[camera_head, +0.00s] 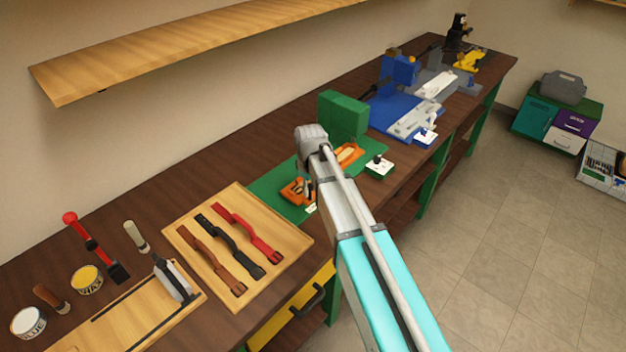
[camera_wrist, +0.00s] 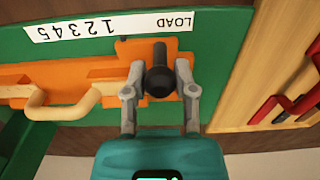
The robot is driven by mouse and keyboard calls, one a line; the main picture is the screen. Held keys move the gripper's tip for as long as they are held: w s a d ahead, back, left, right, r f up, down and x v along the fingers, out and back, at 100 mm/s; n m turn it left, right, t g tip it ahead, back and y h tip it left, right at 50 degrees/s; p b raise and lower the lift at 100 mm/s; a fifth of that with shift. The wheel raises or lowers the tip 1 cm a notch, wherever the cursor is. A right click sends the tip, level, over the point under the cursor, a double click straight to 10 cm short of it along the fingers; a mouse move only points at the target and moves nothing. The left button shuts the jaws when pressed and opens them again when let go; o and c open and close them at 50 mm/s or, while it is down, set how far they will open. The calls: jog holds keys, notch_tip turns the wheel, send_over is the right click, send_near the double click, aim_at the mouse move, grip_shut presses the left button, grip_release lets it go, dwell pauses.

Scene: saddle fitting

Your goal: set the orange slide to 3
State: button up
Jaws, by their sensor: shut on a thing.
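The orange slide (camera_wrist: 128,55) lies on a green base (camera_wrist: 215,50) in the wrist view, with an upright black knob (camera_wrist: 159,78) on it. My gripper (camera_wrist: 160,82) has its two grey fingers on either side of the knob and is shut on it. A white scale strip (camera_wrist: 110,26) runs along the green base, with upside-down digits 1 to 5 at the left and LOAD at the right. The slide's block is at the LOAD end, right of the digits. In the head view my arm partly covers the orange parts on the green base (camera_head: 262,184).
A pale wooden handle (camera_wrist: 62,108) stands on the orange part left of the knob. A wooden tray (camera_head: 178,232) with brown, black and red straps is beside the base. A green block (camera_head: 343,115) and a blue fixture (camera_head: 385,112) stand farther along the bench.

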jog(key=shift+w+d, duration=0.4)
jog(key=shift+w, duration=0.1)
jog(key=shift+w+d, duration=0.1)
jog(key=shift+w, duration=0.05)
jog(key=shift+w+d, duration=0.35)
jog(key=shift+w, duration=0.05)
dwell(0.5)
jog(key=shift+w+d, duration=0.4)
jog(key=shift+w, duration=0.1)
jog(key=shift+w+d, duration=0.1)
jog(key=shift+w, duration=0.05)
jog(key=shift+w+d, duration=0.4)
jog(key=shift+w, duration=0.05)
dwell(0.6)
